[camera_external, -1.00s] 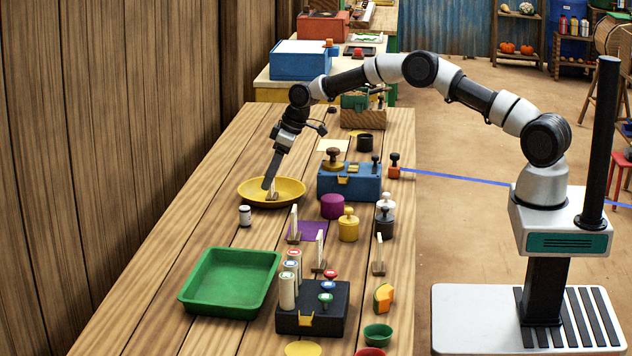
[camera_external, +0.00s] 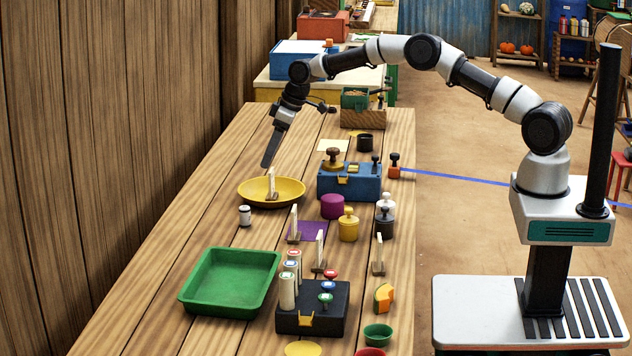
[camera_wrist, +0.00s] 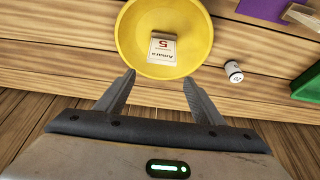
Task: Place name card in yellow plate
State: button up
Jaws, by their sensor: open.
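The yellow plate (camera_external: 292,187) stands on the wooden table. A white name card (camera_external: 272,182) on a small brown base stands upright inside it. In the wrist view the card (camera_wrist: 162,48) reads "Amara 5" and lies within the yellow plate (camera_wrist: 193,30). My gripper (camera_external: 266,165) is above the plate's back left side, apart from the card. In the wrist view my gripper (camera_wrist: 160,77) has its two fingers spread, with nothing between them.
Similar cards (camera_external: 294,224) stand near a purple mat (camera_external: 313,229). Bare table lies left of the plate.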

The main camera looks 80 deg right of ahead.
jog(key=shift+r, duration=0.25)
jog(key=s+a+r+p, duration=0.1)
jog(key=s+a+r, duration=0.45)
jog(key=r, duration=0.35)
jog(key=s+a+r+n+p, duration=0.1)
jog(key=s+a+r, duration=0.45)
jog(key=r, duration=0.35)
jog(key=s+a+r+p, duration=0.2)
jog(key=s+a+r, duration=0.3)
jog(key=r, duration=0.5)
jog(key=s+a+r+p, duration=0.1)
jog(key=s+a+r, duration=0.25)
jog(key=s, duration=0.55)
jog(key=s+a+r+p, duration=0.15)
jog(key=s+a, duration=0.25)
jog(key=s, duration=0.4)
jog(key=s+a+f, duration=0.1)
jog(key=s, duration=0.6)
jog(key=s+a+f+m+t, duration=0.1)
jog(key=s, duration=0.6)
jog(key=shift+a+f+p, duration=0.25)
jog(key=shift+f+p, duration=0.1)
jog(key=shift+p, duration=0.1)
